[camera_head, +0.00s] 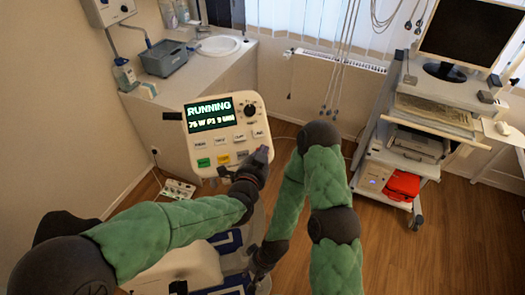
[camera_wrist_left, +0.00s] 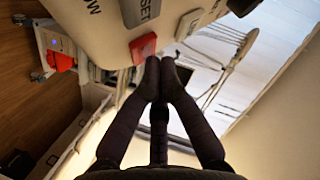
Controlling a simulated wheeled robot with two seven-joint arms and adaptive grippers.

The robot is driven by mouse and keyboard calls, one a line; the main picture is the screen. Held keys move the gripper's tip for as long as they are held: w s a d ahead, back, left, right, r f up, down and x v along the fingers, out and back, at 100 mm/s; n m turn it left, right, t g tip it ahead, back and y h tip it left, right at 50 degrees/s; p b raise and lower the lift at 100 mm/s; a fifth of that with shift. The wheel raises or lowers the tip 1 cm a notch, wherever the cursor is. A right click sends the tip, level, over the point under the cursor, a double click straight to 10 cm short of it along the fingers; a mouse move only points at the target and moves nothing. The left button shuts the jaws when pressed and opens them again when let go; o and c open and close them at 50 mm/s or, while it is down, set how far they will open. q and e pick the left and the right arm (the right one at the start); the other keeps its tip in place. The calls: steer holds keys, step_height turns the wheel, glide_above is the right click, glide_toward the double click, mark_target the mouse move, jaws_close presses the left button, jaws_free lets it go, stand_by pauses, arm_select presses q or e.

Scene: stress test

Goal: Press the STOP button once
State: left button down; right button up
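A white control panel (camera_head: 227,140) faces me in the head view, its dark display (camera_head: 209,114) reading RUNNING with smaller text below. It has a row of pale buttons and a lower row with a green button (camera_head: 203,162) and a yellow button (camera_head: 223,159). A red button (camera_wrist_left: 142,48) shows in the left wrist view, just beyond the fingertips; no STOP label is readable. My left gripper (camera_wrist_left: 159,66) is shut and empty, its fingertips very close to the red button's edge; contact cannot be told. My right gripper (camera_head: 263,262) is low, below the panel; its fingers are unclear.
A round knob (camera_head: 250,110) sits on the panel's upper right. A counter with a sink (camera_head: 218,45) and a grey bin (camera_head: 164,58) stands behind. A cart with a monitor (camera_head: 470,33) stands at the right. Wooden floor (camera_head: 400,250) is open at lower right.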

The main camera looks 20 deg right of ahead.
arm_select(q)
steer(key=shift+w+f+b, duration=0.2)
steer(key=shift+f+b, duration=0.05)
steer(key=shift+b, duration=0.05)
stand_by(0.4)
stand_by(0.3)
steer(key=shift+s+r+p, duration=0.45)
steer(key=shift+r+p, duration=0.1)
steer(key=shift+r, duration=0.05)
steer(key=s+r+p, duration=0.3)
steer(key=r, duration=0.1)
steer(key=shift+a+p, duration=0.25)
steer(key=shift+p, duration=0.1)
stand_by(0.3)
